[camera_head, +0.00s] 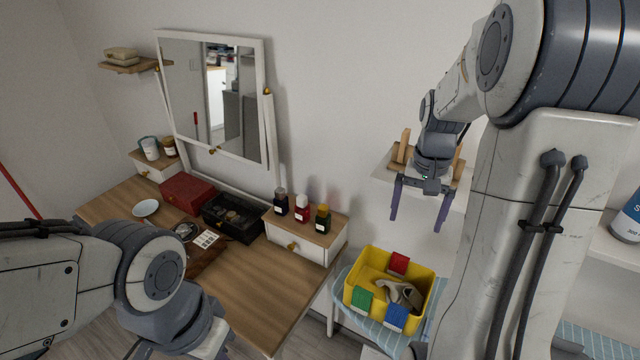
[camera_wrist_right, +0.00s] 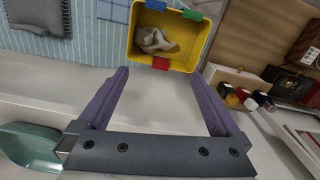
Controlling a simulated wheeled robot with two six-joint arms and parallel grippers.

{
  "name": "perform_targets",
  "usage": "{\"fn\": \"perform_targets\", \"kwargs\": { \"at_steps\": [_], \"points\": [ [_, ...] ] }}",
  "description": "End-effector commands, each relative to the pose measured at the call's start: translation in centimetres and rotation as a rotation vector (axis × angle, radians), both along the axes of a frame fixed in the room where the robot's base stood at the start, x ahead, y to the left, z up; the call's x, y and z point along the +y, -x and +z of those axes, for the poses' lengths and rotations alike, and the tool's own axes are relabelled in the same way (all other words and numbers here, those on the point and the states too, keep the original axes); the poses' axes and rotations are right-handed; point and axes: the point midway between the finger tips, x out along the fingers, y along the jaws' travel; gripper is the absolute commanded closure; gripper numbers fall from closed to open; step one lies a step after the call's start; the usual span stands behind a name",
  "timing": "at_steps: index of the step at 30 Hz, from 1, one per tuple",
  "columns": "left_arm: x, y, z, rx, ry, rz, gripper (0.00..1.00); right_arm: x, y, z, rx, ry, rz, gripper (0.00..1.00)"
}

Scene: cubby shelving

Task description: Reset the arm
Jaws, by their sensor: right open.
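My right gripper (camera_head: 417,220) hangs from the right arm, fingers down, in front of the wall shelf and above and behind the yellow bin. It is open, with nothing between its purple fingers. In the right wrist view the two fingers (camera_wrist_right: 160,75) are spread apart, with the bin beyond them. My left arm comes in at the lower left over the dressing table. Its gripper is mostly cut off by the bottom edge, so its jaws cannot be made out.
The yellow bin (camera_head: 377,266) holds a beige-grey item and stands on a blue checked surface (camera_head: 348,297). The dressing table (camera_head: 262,300) carries a mirror (camera_head: 213,101), a red box (camera_head: 187,193), a black box (camera_head: 233,216) and small bottles on a drawer unit (camera_head: 310,236).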

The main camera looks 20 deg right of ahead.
Motion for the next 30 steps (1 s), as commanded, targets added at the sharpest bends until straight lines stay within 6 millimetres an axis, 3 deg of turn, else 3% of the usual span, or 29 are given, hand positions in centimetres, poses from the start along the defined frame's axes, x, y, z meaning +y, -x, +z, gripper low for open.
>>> {"fn": "perform_targets", "kwargs": {
  "at_steps": [5,8,11,15,18,21,25,30],
  "points": [
    [0.0,0.0,-0.4,0.0,0.0,0.0,1.0,1.9,-0.3,-0.2,-0.004,-0.002,0.056,0.0],
    [0.0,0.0,-1.1,0.0,0.0,0.0,1.0,6.1,-0.6,-0.6,-0.013,-0.005,0.181,0.0],
    [0.0,0.0,-2.0,0.0,0.0,0.0,1.0,11.9,-0.1,-1.1,-0.023,-0.012,0.368,0.0],
    [0.0,0.0,-3.2,0.0,0.0,0.0,1.0,19.7,2.8,-2.1,-0.037,-0.025,0.65,0.0],
    [0.0,0.0,-4.0,0.0,0.0,0.001,1.0,24.2,5.9,-2.9,-0.046,-0.037,0.849,0.0],
    [0.0,0.0,-4.7,0.0,0.0,0.001,1.0,27.4,9.4,-3.8,-0.053,-0.049,1.034,0.0],
    [0.0,0.0,-5.4,0.0,0.0,0.001,1.0,29.8,13.2,-4.8,-0.06,-0.064,1.22,0.0],
    [0.0,0.0,-5.7,0.0,0.0,0.001,1.0,30.8,15.9,-5.5,-0.063,-0.073,1.346,0.0]
  ]
}}
